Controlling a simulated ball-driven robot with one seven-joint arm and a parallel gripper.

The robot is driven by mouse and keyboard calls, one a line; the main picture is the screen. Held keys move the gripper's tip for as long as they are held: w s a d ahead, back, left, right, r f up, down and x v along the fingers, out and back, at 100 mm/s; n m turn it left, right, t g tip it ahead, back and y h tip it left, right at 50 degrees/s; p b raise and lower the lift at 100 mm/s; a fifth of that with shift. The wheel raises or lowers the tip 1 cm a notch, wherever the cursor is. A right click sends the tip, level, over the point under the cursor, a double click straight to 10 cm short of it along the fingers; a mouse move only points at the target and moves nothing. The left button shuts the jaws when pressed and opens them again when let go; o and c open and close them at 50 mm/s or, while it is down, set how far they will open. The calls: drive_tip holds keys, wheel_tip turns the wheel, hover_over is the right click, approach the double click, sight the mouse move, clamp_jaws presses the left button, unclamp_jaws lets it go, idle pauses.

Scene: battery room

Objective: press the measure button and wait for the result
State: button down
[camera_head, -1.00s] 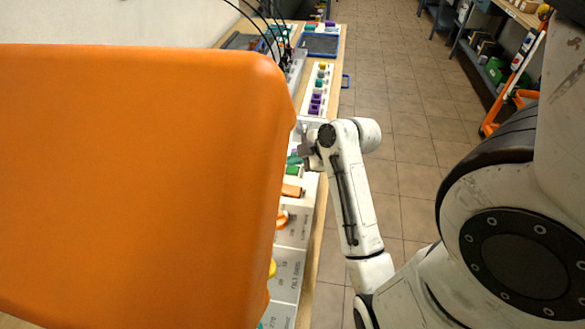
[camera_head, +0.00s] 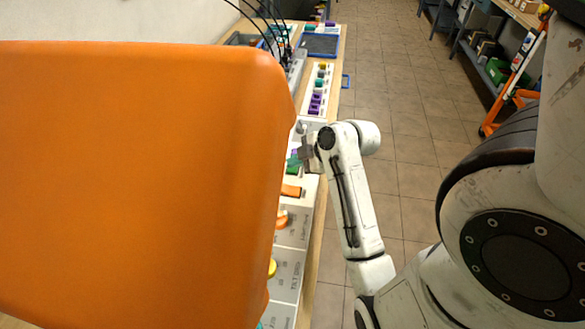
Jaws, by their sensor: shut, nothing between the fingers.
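My gripper (camera_head: 305,157) is small and dark in the picture, at the end of my white arm, over the row of panels on the bench. It is shut and holds nothing. Just below and left of it is a green part (camera_head: 293,166), with a bit of purple above it. I cannot tell whether the gripper touches the panel. No measure button can be made out for certain, and no result display is readable. A large orange block hides the left part of the bench.
The orange block (camera_head: 140,180) fills the left of the view. White panels (camera_head: 292,262) with orange and yellow controls run along the bench. Further back are a panel with purple parts (camera_head: 315,103), a blue tray (camera_head: 320,45) and black cables. The tiled floor (camera_head: 400,100) at right is clear.

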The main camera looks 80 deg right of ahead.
sight(296, 170)
drive_tip(key=shift+f, duration=0.4)
idle(0.6)
drive_tip(key=shift+r, duration=0.15)
drive_tip(key=shift+r+p, duration=0.7)
drive_tip(key=shift+p, duration=0.05)
wheel_tip(296, 170, up, 5)
drive_tip(key=p, duration=0.5)
drive_tip(key=shift+s+f, duration=0.1)
idle(0.8)
